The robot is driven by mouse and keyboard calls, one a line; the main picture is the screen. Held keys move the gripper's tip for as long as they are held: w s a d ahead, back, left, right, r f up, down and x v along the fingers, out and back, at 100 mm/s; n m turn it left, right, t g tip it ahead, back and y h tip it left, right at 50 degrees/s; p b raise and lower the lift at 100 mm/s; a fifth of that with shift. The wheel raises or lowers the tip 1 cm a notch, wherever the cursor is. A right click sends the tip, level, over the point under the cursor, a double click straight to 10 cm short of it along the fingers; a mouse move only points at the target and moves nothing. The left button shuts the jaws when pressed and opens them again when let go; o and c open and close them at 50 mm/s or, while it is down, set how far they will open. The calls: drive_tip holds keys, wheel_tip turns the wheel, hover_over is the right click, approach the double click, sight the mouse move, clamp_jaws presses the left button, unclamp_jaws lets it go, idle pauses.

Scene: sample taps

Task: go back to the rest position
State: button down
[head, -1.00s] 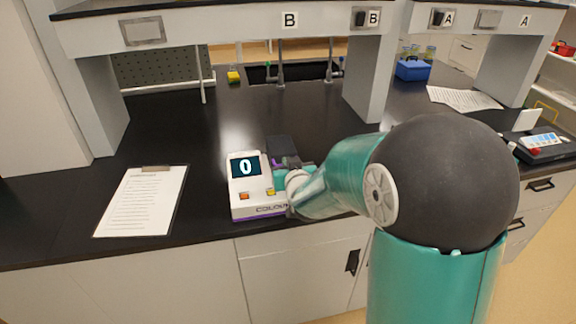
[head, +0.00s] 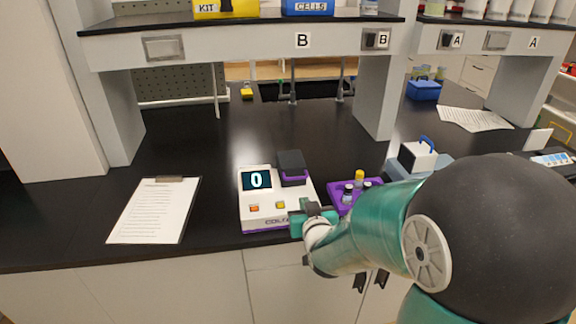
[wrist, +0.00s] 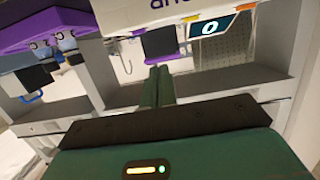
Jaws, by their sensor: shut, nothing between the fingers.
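My gripper (head: 309,216) is at the front right corner of the white and purple colorimeter (head: 264,208), whose screen shows 0; I cannot tell in the head view whether they touch. In the wrist view, my two green fingers (wrist: 158,84) are together with nothing between them. The colorimeter's white body (wrist: 150,14) and its lit screen (wrist: 209,28) show at the top there. A black block with a purple edge (head: 292,166) is at the colorimeter's back right. My teal arm covers part of the bench to the right.
A purple tray (head: 338,207) with small bottles stands right of the colorimeter, close to my arm. A grey-white box with a blue handle (head: 418,157) is behind my arm. A clipboard (head: 155,212) lies at the left. The shelf (head: 245,45) spans above; the middle bench is clear.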

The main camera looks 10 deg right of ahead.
drive_tip(key=s+r+g, duration=0.4)
drive_tip(key=s+g, duration=0.1)
drive_tip(key=s, duration=0.8)
drive_tip(key=s+r+g, duration=0.4)
drive_tip(key=s+r, duration=0.1)
drive_tip(key=s, duration=0.7)
drive_tip(key=shift+s+g, duration=0.4)
drive_tip(key=shift+w+d, duration=0.1)
drive_tip(key=shift+w, duration=0.05)
